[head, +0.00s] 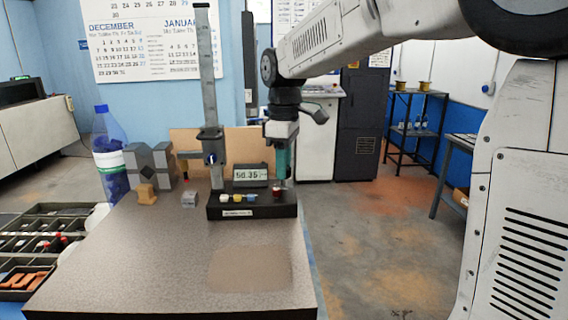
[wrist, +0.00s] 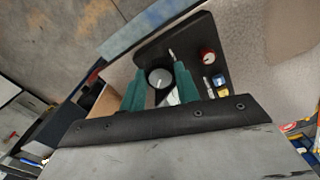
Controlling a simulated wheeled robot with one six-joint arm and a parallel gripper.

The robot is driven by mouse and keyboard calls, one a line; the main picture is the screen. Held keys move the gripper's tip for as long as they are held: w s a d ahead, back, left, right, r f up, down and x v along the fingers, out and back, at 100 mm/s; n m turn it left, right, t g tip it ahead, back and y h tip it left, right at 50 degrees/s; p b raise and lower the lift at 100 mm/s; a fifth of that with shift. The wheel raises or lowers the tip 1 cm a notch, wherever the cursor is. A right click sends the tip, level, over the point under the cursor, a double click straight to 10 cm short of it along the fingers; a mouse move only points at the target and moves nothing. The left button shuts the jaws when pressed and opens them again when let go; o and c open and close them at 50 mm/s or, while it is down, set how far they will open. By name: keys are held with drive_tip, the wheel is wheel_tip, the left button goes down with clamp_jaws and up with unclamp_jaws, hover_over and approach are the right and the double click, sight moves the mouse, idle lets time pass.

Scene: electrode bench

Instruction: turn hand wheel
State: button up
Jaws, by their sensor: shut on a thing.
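The hand wheel (wrist: 160,79) is a dark round knob with a grey face and a pale mark on it, on the black base of the height gauge. My gripper (wrist: 159,74) has green fingers, one on each side of the wheel, and is shut on it. In the head view my gripper (head: 283,163) points down at the right end of the gauge base (head: 235,211), and the wheel cannot be made out there. The gauge has a tall grey post (head: 206,80) with a carriage on it and a display (head: 250,174) that seems to read 50.35.
A red knob (head: 277,191) and small coloured buttons sit on the base near my gripper. Grey V-blocks (head: 148,164), a tan block (head: 147,194) and a blue-capped bottle (head: 108,150) stand at left. A parts tray (head: 35,235) lies far left. The front tabletop (head: 190,265) is clear.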

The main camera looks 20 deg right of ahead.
drive_tip(key=m, duration=0.5)
drive_tip(key=shift+r+m, duration=0.1)
drive_tip(key=shift+m, duration=0.2)
drive_tip(key=m, duration=1.1)
drive_tip(key=shift+m, duration=0.3)
drive_tip(key=m, duration=0.5)
drive_tip(key=shift+a+m, duration=0.1)
drive_tip(key=shift+m, duration=0.2)
drive_tip(key=o, duration=1)
drive_tip(key=shift+c, duration=0.2)
drive_tip(key=shift+s+r, duration=0.1)
drive_tip(key=shift+r, duration=3.8)
